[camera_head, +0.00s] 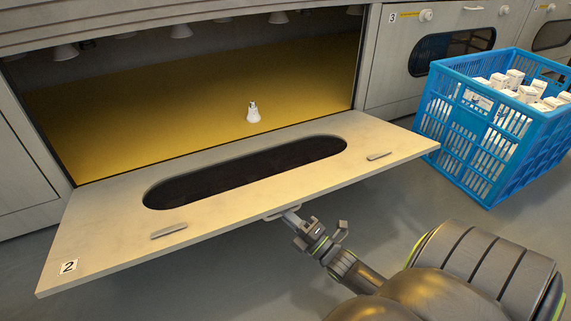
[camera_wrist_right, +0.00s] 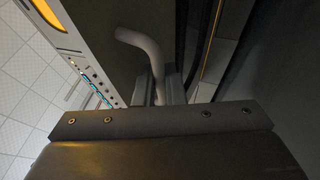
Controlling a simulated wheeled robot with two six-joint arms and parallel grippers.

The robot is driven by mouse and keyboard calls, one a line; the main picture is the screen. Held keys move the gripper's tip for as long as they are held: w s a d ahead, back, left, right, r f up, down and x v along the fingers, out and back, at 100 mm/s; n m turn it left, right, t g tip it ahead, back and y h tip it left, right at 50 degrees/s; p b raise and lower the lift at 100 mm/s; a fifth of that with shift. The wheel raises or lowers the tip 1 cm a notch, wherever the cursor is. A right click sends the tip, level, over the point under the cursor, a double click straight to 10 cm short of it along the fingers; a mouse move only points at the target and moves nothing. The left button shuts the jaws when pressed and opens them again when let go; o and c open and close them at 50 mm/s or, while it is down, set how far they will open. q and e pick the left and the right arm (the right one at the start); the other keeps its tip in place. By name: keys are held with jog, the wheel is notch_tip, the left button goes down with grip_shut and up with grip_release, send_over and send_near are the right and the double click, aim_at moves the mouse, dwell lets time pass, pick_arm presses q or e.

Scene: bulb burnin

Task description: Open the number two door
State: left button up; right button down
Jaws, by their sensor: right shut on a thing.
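The number two door (camera_head: 110,228) is a beige panel with a dark oval window, folded down and out to about level in the head view. Its "2" label (camera_head: 68,267) is at the near left corner. My right gripper (camera_head: 290,217) is at the middle of the door's front edge, shut on the door handle (camera_head: 277,213). The curved handle (camera_wrist_right: 143,42) also shows in the right wrist view, between the fingers (camera_wrist_right: 158,88). Behind the door is the open chamber (camera_head: 180,105) with a yellow-lit floor. My left gripper is in neither view.
A white bulb (camera_head: 253,113) stands on the chamber floor, with several lamps hanging above. A blue crate (camera_head: 478,150) of white boxes stands on the floor at the right. Behind it is the closed number three door (camera_head: 400,60). Grey floor (camera_head: 215,285) is clear below the open door.

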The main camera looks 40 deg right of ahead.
jog(key=shift+w, duration=0.15)
jog(key=c, duration=1.5)
grip_release()
jog(key=p+v, duration=0.5)
jog(key=v, duration=1.2)
jog(key=shift+s+p, duration=0.25)
jog(key=shift+p, duration=0.05)
jog(key=shift+a, duration=0.1)
